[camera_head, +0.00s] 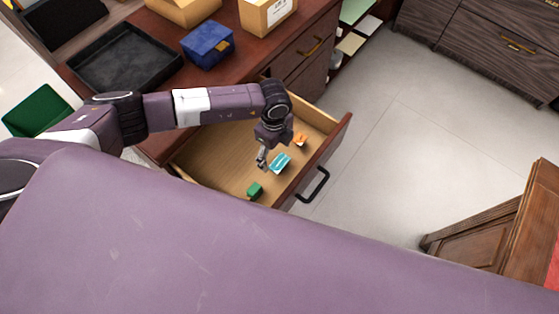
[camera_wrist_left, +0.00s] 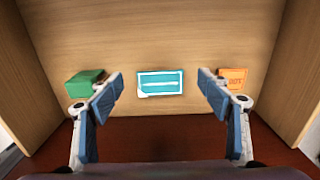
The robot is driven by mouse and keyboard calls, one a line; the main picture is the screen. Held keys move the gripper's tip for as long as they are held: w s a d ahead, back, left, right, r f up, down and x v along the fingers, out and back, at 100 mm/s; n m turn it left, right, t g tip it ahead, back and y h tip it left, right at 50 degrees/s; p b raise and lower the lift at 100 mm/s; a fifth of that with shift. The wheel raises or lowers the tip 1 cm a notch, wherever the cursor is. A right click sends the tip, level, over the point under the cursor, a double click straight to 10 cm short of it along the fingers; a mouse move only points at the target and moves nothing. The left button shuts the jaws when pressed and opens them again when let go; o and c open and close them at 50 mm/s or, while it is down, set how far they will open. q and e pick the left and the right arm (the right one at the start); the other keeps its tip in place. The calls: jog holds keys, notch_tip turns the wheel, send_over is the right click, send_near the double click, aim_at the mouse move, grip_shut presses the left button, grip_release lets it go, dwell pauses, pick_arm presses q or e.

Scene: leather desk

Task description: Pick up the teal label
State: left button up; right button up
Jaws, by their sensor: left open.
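The teal label (camera_head: 280,163) lies flat on the floor of an open wooden drawer (camera_head: 215,160), near the drawer front. It is a teal rectangle with a white border and a white line in the left wrist view (camera_wrist_left: 160,83). My left gripper (camera_head: 262,160) is inside the drawer area, just left of the label in the head view. In the left wrist view its two fingers (camera_wrist_left: 163,98) are spread wide, with the label centred between and beyond them. Nothing is between the fingertips. My right gripper is in neither view.
A green block (camera_head: 255,190) and an orange label (camera_head: 300,139) lie in the drawer on either side of the teal label. The drawer front with its black handle (camera_head: 314,186) is close by. A black tray (camera_head: 125,60) and a blue box (camera_head: 208,45) stand on the desk.

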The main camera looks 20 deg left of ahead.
aim_at(279, 163)
pick_arm(q)
jog(key=shift+f, duration=0.9)
jog(key=shift+f, duration=0.25)
jog(key=c, duration=0.8)
